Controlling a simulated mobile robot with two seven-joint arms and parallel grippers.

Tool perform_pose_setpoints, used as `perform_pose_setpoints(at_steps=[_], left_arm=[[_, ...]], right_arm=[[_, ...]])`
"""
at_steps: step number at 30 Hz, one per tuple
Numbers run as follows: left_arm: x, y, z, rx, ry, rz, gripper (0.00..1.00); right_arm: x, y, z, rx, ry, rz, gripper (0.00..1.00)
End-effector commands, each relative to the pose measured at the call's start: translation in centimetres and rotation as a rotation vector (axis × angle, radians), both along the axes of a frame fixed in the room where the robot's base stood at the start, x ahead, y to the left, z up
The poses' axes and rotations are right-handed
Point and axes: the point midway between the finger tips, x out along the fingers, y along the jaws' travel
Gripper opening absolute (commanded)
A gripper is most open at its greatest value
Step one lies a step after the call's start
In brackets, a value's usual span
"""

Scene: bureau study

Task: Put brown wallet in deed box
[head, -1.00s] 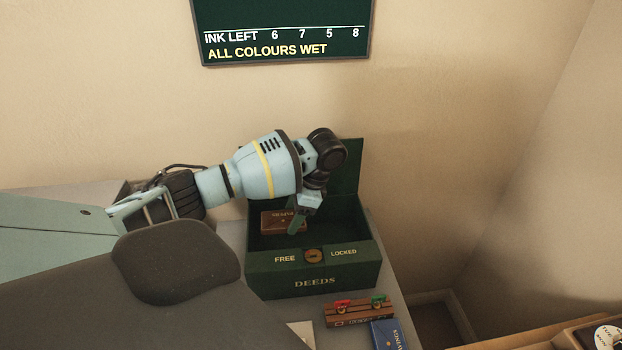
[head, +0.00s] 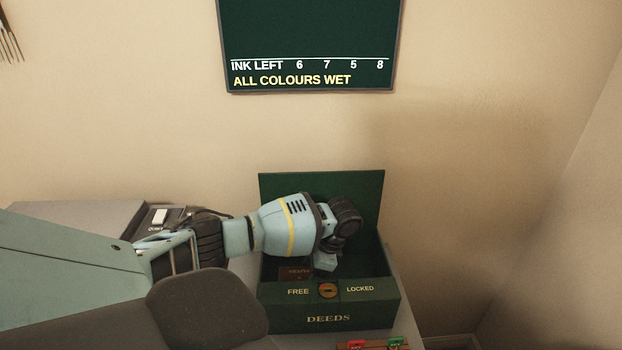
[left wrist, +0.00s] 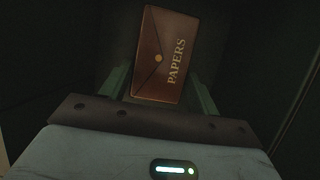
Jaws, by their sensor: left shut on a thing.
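The brown wallet (head: 295,272), lettered PAPERS in the left wrist view (left wrist: 158,52), is inside the open green deed box (head: 328,318). My left gripper (head: 322,266) reaches down into the box from above. In the left wrist view its green fingers (left wrist: 162,88) stand on either side of the wallet's near end, shut on it. The box's front wall hides the fingertips and the wallet's lower part in the head view, so I cannot tell whether the wallet touches the floor. The raised lid (head: 345,187) stands at the back. My right gripper is not in view.
The box front has a round brass-coloured knob (head: 328,290) between FREE and LOCKED. A brown item with red and green pieces (head: 372,345) lies in front of the box. A dark board (head: 310,45) hangs on the wall behind.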

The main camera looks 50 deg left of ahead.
Motion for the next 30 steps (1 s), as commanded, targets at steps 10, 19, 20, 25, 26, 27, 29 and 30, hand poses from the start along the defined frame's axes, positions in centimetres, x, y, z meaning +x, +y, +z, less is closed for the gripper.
perform_pose_setpoints(at_steps=[10,19,20,25,26,27,29,30], left_arm=[[0.05,-0.03,-0.24,-0.001,-0.002,0.000,0.37],[0.06,-0.04,-0.45,-0.001,-0.002,0.000,0.83],[0.06,-0.03,-0.45,-0.001,-0.002,0.000,0.83],[0.05,-0.02,-0.44,-0.001,-0.002,0.000,0.83],[0.06,-0.02,-0.41,0.000,-0.003,-0.001,0.83],[0.06,-0.01,-0.32,0.000,-0.003,-0.001,0.83],[0.07,0.02,-0.02,0.000,-0.003,0.000,0.83],[0.21,-0.11,0.29,0.000,-0.003,-0.001,0.83]], right_arm=[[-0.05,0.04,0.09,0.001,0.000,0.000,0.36],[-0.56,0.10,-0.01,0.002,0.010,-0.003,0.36],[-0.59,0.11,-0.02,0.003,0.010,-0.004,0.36],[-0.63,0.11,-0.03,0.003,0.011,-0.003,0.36],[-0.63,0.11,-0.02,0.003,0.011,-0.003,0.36],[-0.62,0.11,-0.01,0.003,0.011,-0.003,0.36],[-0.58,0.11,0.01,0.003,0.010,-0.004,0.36],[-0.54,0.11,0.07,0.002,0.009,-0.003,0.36]])
